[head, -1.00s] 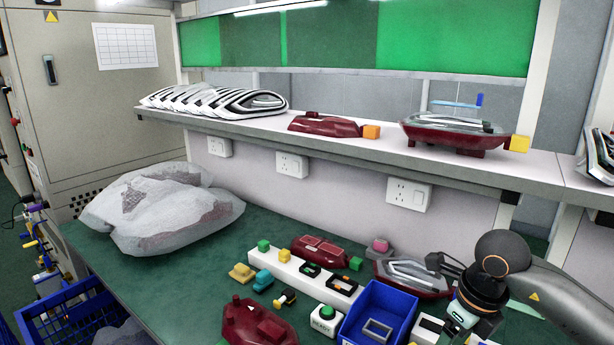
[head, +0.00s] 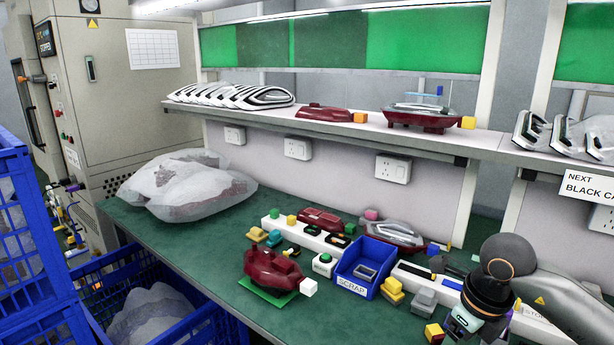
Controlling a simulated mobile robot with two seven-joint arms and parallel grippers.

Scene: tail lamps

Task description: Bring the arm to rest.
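My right arm reaches in from the right edge, with its dark wrist (head: 488,290) over the right front of the green bench. My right gripper (head: 450,267) is a dark shape behind the wrist, beside the white strip. The wrist partly hides it, and I cannot tell whether its fingers are apart or hold anything. My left gripper and arm are out of view.
A blue SCRAP bin (head: 360,285) holds a grey part. A dark red lamp housing (head: 272,268) sits on a green plate at the front. A clear-topped lamp (head: 395,235) lies behind the bin. Blue crates (head: 30,235) stand left. A shelf (head: 345,130) runs above.

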